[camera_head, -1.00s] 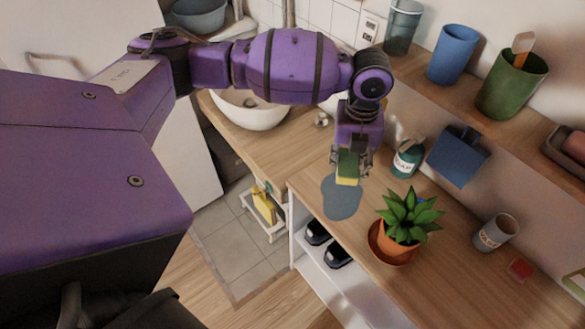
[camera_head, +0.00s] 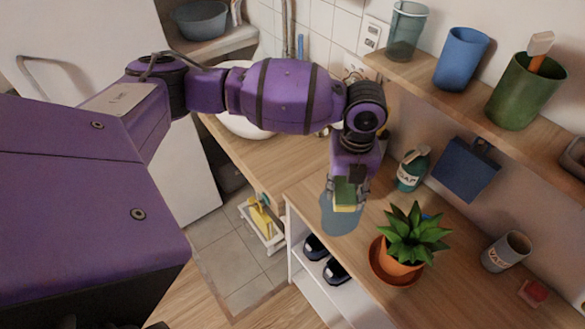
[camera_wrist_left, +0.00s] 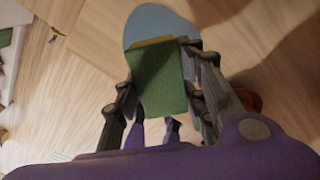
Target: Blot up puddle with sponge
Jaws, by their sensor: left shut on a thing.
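My left gripper (camera_head: 346,192) is shut on a green and yellow sponge (camera_head: 345,201), held by its sides with the yellow face downward. The sponge overlaps the upper part of the blue-grey puddle (camera_head: 340,221) on the wooden counter; I cannot tell whether it touches. In the left wrist view the sponge (camera_wrist_left: 158,80) sits between the two fingers (camera_wrist_left: 160,95), and the puddle (camera_wrist_left: 160,20) shows beyond its far edge. My right gripper is not in view.
A potted plant (camera_head: 403,243) stands on the counter close to the puddle's right. A soap bottle (camera_head: 412,169) stands behind, and a cup (camera_head: 506,251) is farther right. A shelf (camera_head: 425,85) with cups overhangs the back. The counter's front edge (camera_head: 300,215) lies left of the puddle.

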